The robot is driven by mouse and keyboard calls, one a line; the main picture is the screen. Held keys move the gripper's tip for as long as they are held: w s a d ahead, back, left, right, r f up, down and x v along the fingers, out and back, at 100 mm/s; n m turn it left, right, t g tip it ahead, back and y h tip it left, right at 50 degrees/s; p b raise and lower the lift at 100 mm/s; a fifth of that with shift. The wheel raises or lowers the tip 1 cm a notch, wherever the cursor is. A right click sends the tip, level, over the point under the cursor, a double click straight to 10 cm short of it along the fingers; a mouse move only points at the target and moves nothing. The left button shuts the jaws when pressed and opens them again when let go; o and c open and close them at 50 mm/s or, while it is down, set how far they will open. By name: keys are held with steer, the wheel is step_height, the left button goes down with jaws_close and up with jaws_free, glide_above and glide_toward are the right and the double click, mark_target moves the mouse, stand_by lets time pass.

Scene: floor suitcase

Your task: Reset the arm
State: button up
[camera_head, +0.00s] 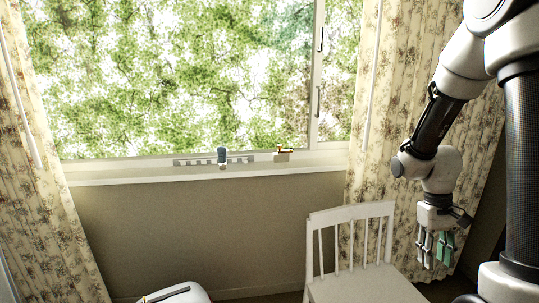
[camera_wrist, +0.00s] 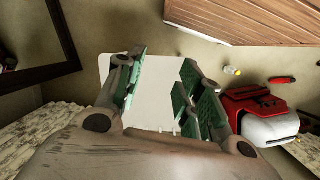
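My gripper (camera_head: 436,250) hangs at the right in the head view, fingers pointing down, in front of the floral curtain and to the right of the white chair. In the wrist view my gripper (camera_wrist: 160,92) shows its green-padded fingers spread apart, with nothing held between them. A pale flat surface lies beyond the fingers; it may be the chair seat. My arm is bent at the right side of the head view.
The white chair (camera_head: 367,288) stands left of my gripper. A white case (camera_head: 178,295) is cut off at the bottom. Small items stand on the windowsill (camera_head: 130,178). The wrist view shows a red-and-white case (camera_wrist: 262,118) and a wooden panel (camera_wrist: 240,20).

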steer(key=s+a+r+t, duration=0.2)
steer(key=s+r, duration=0.1)
steer(key=r, duration=0.4)
steer(key=s+a+r+t, duration=0.1)
steer(key=s+r+t, duration=0.1)
steer(key=s+r, duration=0.2)
steer(key=s+a+r+t+y, duration=0.1)
steer(key=s+a+r+t, duration=0.1)
steer(key=r, duration=0.8)
steer(key=shift+s+a+r+t, duration=0.3)
steer(key=shift+s+t, duration=0.3)
steer(key=shift+s, duration=0.55)
steer(key=shift+a, duration=0.1)
